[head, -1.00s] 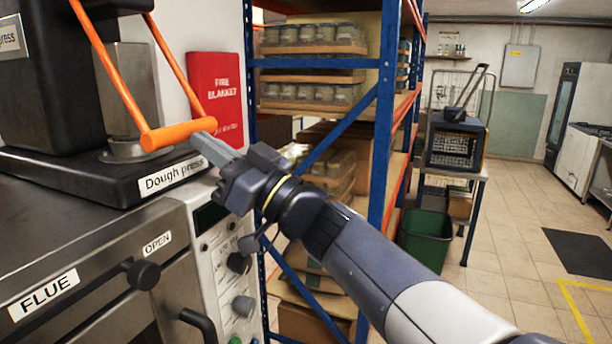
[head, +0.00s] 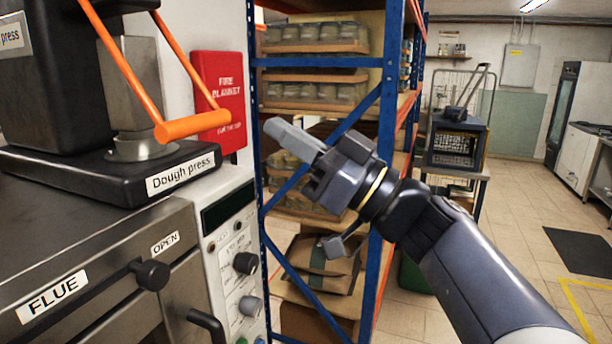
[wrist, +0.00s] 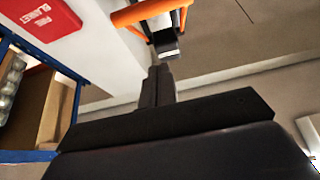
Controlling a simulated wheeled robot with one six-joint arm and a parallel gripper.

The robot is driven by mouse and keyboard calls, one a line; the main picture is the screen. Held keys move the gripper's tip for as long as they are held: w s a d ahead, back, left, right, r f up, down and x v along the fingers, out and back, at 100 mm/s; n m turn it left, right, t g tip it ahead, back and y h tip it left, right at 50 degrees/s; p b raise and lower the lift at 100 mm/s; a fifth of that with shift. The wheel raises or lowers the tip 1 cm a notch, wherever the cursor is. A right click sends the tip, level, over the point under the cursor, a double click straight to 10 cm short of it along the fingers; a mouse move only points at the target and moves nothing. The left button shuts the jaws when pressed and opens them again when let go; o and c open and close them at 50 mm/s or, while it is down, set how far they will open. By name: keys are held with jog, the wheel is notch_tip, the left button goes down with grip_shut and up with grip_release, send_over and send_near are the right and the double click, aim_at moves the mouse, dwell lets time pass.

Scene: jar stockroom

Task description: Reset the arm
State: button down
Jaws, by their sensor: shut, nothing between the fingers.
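My gripper (head: 272,128) is in the middle of the head view, in front of the blue shelf rack. Its fingers are together and hold nothing. They point up and to the left. The gripper is apart from the dough press (head: 132,90) and from its orange handle (head: 190,125), which lies to the left of the fingertips. In the wrist view the closed fingers (wrist: 158,75) show at the centre, with the orange handle (wrist: 150,12) beyond them at the top.
A red fire blanket box (head: 222,90) hangs on the wall behind the handle. The blue shelf rack (head: 385,120) with jars stands close behind my gripper. The oven (head: 100,265) is at the lower left. Tiled floor (head: 515,225) is open at the right.

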jog(key=shift+n, duration=0.4)
jog(key=b+v, duration=0.1)
jog(key=v, duration=0.3)
jog(key=shift+s+d+f+b, duration=0.15)
jog(key=shift+s+d+b, duration=0.1)
jog(key=shift+s+b, duration=0.05)
